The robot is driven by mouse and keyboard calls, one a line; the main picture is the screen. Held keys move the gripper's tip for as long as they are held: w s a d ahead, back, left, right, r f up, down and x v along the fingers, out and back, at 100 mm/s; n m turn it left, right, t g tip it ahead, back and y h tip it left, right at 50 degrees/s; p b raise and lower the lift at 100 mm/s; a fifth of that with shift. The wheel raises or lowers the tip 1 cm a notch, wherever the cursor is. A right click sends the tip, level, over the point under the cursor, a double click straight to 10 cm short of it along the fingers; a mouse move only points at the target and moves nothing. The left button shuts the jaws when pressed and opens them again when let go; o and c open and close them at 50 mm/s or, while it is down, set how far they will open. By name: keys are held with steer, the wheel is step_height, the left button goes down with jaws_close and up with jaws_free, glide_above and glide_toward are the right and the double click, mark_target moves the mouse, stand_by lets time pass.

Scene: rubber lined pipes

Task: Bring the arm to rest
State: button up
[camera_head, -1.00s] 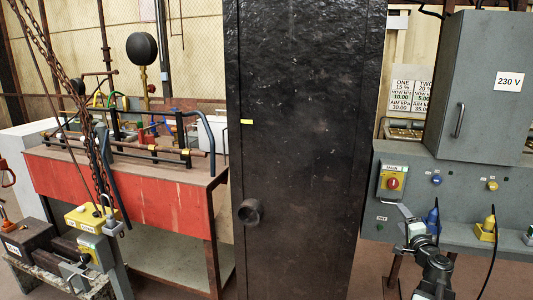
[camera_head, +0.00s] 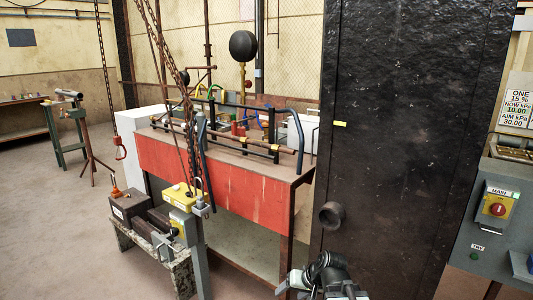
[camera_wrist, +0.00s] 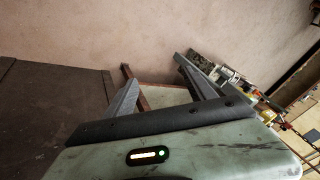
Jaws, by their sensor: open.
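My arm shows at the bottom of the head view, folded low in front of the dark door-like panel (camera_head: 400,130). My gripper (camera_head: 288,283) is small there, at the lower left of the arm, and its jaws are hard to make out. In the wrist view my gripper (camera_wrist: 157,70) has its two grey fingers spread apart, with nothing between them. Bare floor shows beyond the fingertips. I see no contact between the gripper and anything around it.
A red-fronted bench (camera_head: 220,180) with pipes and rods stands left of the panel. Hanging chains (camera_head: 182,110) and a low stand (camera_head: 178,270) with a yellow-topped box (camera_head: 182,195) are before it. A grey switch cabinet (camera_head: 475,220) is at right. Open floor (camera_head: 60,220) lies left.

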steer(key=s+d+f+g+h, duration=0.3)
steer(key=s+d+g+h, duration=0.15)
steer(key=s+d, duration=0.35)
step_height(320, 180, up, 19)
steer(key=p, duration=1.9)
steer(key=shift+s+d+f, duration=0.15)
steer(key=shift+s+d, duration=0.15)
steer(key=shift+s, duration=0.15)
